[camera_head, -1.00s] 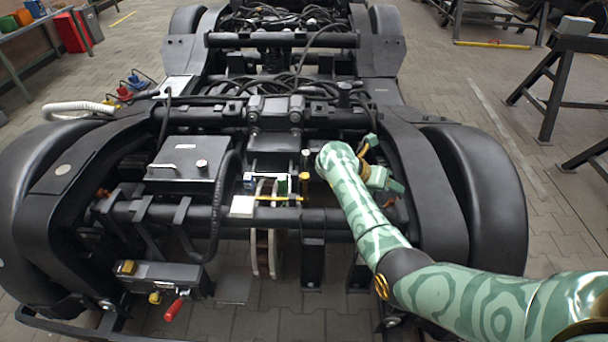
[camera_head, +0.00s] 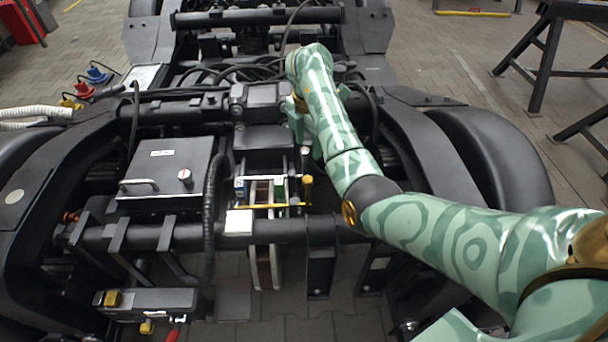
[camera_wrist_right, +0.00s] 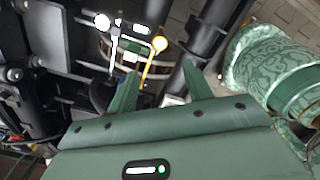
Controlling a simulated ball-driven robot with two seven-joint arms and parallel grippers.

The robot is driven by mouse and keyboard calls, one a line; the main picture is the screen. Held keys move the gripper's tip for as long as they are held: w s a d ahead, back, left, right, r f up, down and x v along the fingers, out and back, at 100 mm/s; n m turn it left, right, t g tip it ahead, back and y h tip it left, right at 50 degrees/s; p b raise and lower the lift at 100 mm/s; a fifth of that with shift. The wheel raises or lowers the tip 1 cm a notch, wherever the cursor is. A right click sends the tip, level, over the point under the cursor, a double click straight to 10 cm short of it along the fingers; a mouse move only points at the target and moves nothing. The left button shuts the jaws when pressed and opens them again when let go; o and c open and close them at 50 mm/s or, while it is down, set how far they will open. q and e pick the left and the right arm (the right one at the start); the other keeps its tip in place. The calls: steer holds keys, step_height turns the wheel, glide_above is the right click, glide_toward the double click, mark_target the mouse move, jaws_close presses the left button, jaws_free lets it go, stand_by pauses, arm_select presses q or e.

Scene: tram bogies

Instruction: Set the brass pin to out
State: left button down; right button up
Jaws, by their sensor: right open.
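The brass pin (camera_head: 308,190) shows in the head view as a yellow upright piece at the right end of a thin yellow bar, on a small bracket assembly in the middle of the bogie. In the right wrist view a yellow rod with a round knob (camera_wrist_right: 160,43), which looks like the same pin, stands beyond the fingertips. My right gripper (camera_wrist_right: 160,82) is open, its two green fingers apart with nothing held between them. In the head view my right gripper (camera_head: 298,128) is just behind and above the pin, partly hidden by my wrist. My left gripper is out of view.
A black box (camera_head: 165,170) with a handle and a black hose (camera_head: 212,195) lie left of the bracket. A white block (camera_head: 239,222) sits at the bracket's front left. A thick cross tube (camera_head: 270,230) runs in front. Cables lie behind.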

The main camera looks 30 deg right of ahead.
steer(key=b, duration=0.3)
glide_above(308, 179)
step_height(308, 179, down, 6)
steer(key=shift+w+f, duration=0.1)
steer(key=shift+f, duration=0.05)
step_height(308, 179, down, 7)
steer(key=b, duration=0.3)
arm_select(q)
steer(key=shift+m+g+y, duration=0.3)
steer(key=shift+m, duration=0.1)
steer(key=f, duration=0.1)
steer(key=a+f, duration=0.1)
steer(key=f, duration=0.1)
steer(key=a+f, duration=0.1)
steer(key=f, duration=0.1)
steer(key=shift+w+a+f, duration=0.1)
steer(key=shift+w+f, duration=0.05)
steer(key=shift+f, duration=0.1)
